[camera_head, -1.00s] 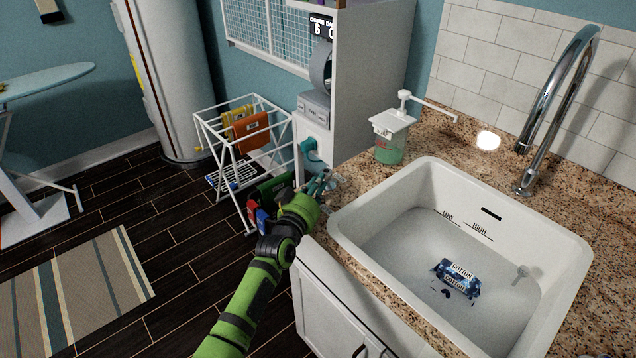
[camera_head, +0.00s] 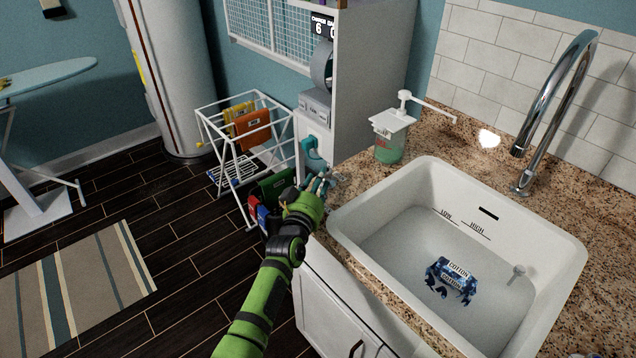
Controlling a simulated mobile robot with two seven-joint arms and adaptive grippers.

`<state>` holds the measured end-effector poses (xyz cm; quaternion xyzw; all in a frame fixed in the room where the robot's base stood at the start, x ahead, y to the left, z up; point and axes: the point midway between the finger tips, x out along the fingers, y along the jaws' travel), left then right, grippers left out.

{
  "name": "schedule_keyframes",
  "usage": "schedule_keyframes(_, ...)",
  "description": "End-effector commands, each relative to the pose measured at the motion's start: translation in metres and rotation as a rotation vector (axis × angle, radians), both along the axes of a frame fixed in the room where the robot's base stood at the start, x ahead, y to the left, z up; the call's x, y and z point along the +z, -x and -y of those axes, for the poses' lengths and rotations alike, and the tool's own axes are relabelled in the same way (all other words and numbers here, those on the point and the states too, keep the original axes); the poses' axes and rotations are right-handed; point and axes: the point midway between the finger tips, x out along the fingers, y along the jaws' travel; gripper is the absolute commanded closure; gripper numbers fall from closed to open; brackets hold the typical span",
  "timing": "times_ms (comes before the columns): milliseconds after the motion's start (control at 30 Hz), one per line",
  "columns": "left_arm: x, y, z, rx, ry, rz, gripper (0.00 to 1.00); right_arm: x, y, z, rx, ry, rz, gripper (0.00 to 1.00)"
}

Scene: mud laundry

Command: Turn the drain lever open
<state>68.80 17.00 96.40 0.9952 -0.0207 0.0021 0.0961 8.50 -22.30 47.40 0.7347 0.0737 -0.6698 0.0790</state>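My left gripper (camera_head: 321,184) is at the counter's left edge, just left of the white sink (camera_head: 345,222). Its fingers are small and partly merge with grey parts there, so I cannot tell whether they are open or holding anything. A small grey knob-like fitting (camera_head: 517,271) sits inside the sink at the right; it may be the drain lever. My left gripper is well away from it. A teal handle-like part (camera_head: 313,150) is on the white panel just above my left gripper. My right gripper is not in view.
A dark blue item labelled COTTON (camera_head: 452,277) lies in the sink. A chrome faucet (camera_head: 527,180) stands behind it. A soap dispenser (camera_head: 390,146) stands on the granite counter (camera_head: 433,138). A white drying rack (camera_head: 246,150) is left of the cabinet.

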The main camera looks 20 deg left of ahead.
Motion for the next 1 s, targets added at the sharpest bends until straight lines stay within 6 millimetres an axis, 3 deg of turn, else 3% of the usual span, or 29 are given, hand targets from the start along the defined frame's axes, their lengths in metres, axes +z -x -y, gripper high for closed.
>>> schedule_keyframes(267,-0.004,0.01,0.001,-0.002,0.001,-0.006,0.63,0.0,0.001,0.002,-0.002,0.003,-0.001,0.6)
schedule_keyframes(800,-0.003,0.104,-0.004,-0.001,0.0,-0.004,0.63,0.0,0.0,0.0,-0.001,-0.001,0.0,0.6)
schedule_keyframes(1000,-0.002,0.119,-0.005,0.0,0.0,-0.002,0.63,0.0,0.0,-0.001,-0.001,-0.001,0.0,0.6)
